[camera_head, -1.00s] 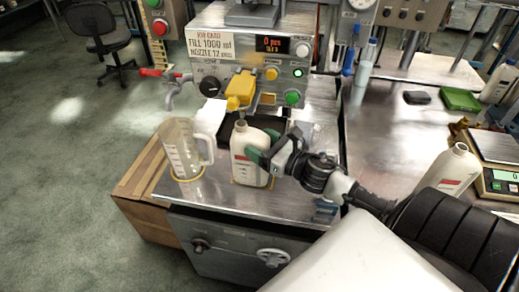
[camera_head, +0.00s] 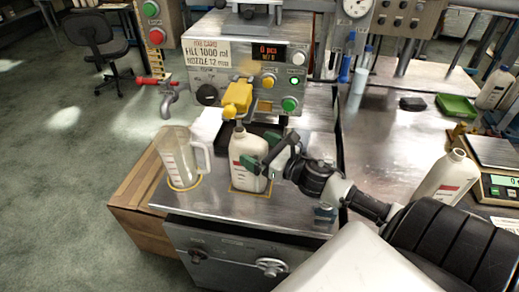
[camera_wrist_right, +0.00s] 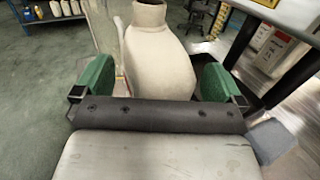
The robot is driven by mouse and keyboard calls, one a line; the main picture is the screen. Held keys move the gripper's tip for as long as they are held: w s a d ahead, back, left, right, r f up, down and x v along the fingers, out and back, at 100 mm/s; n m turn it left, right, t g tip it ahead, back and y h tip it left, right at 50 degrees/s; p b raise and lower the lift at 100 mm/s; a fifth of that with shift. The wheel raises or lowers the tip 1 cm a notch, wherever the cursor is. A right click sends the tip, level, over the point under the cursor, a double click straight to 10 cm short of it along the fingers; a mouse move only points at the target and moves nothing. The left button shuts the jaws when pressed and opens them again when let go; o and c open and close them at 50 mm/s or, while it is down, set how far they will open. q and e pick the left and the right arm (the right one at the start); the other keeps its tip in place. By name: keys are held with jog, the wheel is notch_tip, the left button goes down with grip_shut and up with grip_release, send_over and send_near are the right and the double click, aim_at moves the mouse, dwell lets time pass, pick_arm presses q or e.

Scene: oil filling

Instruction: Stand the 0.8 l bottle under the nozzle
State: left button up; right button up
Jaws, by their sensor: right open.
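A white bottle (camera_head: 246,163) with a red-marked label stands upright on the steel bench, inside a yellow outline. Its mouth appears just below the tip of the yellow nozzle (camera_head: 237,98); the exact alignment is hard to tell. Its size marking is not readable. My right gripper (camera_head: 268,164) reaches in from the right with its green-padded fingers around the bottle body, open. In the right wrist view the bottle (camera_wrist_right: 160,62) stands between the two green pads, with gaps visible beside it. My left gripper is not in view.
A clear measuring jug (camera_head: 178,158) stands left of the bottle. A dark tray (camera_head: 262,132) lies behind it. Another white bottle (camera_head: 446,179) and a scale (camera_head: 497,160) are on the right table. The filling machine's panel (camera_head: 270,65) rises behind.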

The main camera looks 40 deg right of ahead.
jog(key=shift+s, duration=0.1)
jog(key=shift+s+d+f, duration=0.1)
jog(key=shift+s, duration=0.15)
jog(key=b+v, duration=0.2)
jog(key=v, duration=0.8)
